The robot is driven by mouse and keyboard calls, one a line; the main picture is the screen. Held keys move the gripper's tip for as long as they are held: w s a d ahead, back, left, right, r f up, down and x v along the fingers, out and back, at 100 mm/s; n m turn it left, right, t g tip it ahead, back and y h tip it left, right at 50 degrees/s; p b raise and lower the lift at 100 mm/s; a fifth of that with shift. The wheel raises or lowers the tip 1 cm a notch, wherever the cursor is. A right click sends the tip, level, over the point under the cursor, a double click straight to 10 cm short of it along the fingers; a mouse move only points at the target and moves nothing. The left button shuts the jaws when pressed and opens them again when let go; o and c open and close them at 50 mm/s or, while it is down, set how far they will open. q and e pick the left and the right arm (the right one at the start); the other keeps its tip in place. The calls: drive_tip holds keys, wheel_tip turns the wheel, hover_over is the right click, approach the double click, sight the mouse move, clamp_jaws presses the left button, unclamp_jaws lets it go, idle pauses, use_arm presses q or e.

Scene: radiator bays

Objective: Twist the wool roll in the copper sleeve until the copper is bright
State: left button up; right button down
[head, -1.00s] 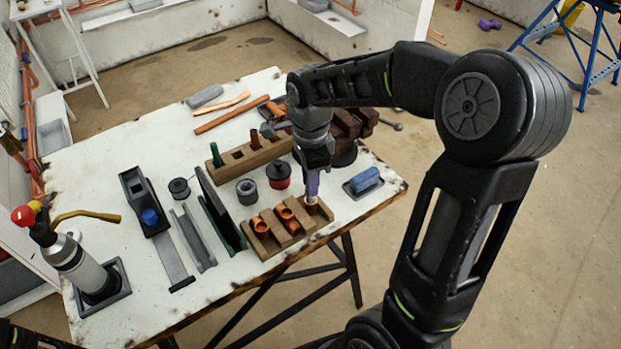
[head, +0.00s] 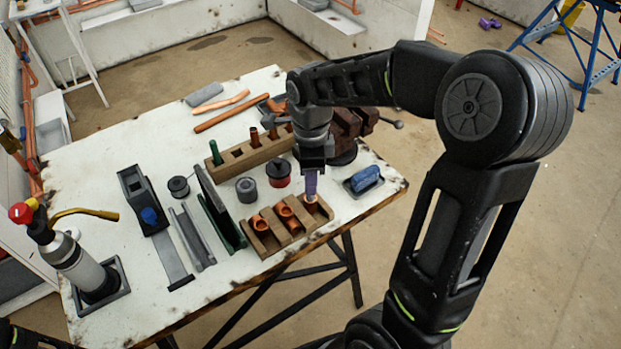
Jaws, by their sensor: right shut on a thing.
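My right gripper (head: 312,186) points down over the right end of a wooden cradle (head: 287,241). It is shut on a slim purple upright piece, which I take for the wool roll (head: 311,187). Its pale lower end sits at the copper sleeve (head: 313,205) in the cradle's rightmost slot. Gripper and roll hide most of the sleeve, so how bright its inside is cannot be told. Other copper fittings (head: 285,211) lie in the cradle's other slots. My left gripper is out of view.
Close to the right gripper are a blue pad in a tray (head: 365,179), a red-and-black tin (head: 279,175), a grey roll (head: 246,190) and a wooden rack (head: 250,155). A vise (head: 350,125) stands behind. A torch (head: 80,268) stands at the table's left front.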

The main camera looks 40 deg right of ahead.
drive_tip(key=shift+r, duration=0.1)
drive_tip(key=shift+r+p, duration=2.8)
drive_tip(key=shift+r, duration=0.8)
